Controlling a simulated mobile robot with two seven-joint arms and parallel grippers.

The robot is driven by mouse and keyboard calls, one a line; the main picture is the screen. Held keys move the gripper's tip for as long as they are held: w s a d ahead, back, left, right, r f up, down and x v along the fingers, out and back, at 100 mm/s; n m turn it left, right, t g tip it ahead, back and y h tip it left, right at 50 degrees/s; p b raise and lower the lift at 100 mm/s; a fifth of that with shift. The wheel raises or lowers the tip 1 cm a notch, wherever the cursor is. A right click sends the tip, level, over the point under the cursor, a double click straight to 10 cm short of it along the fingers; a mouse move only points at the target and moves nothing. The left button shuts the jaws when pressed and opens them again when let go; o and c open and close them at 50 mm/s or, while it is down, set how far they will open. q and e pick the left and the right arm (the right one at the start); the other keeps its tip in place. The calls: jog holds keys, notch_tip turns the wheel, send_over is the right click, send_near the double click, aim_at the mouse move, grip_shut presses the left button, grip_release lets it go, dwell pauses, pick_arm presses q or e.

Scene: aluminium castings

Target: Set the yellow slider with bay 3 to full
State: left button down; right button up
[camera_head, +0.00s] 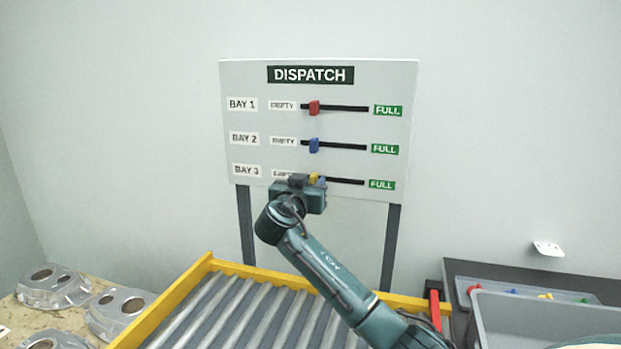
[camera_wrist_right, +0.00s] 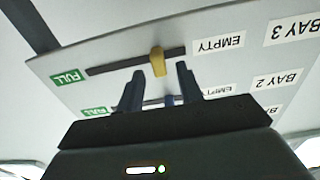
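The yellow slider (camera_head: 313,177) sits in the bay 3 slot on the white DISPATCH board (camera_head: 350,77), nearer the EMPTY end. It also shows in the right wrist view (camera_wrist_right: 157,62), where the board appears upside down. The green bay 3 FULL label (camera_head: 382,185) is at the right end of the slot. My right gripper (camera_head: 310,182) is at the board by the yellow slider. In the wrist view its fingers (camera_wrist_right: 159,69) are apart, one on each side of the slider's knob, with gaps and no visible contact. My left gripper is out of view.
The red slider (camera_head: 314,108) and blue slider (camera_head: 314,146) sit above, near their EMPTY ends. A yellow-framed roller conveyor (camera_head: 205,268) lies below the board. Castings (camera_head: 53,287) stand at the left, and a grey bin (camera_head: 540,318) at the right.

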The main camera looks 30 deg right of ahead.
jog(key=shift+w+d, duration=0.3)
jog(key=shift+d, duration=0.1)
grip_shut()
dwell(0.4)
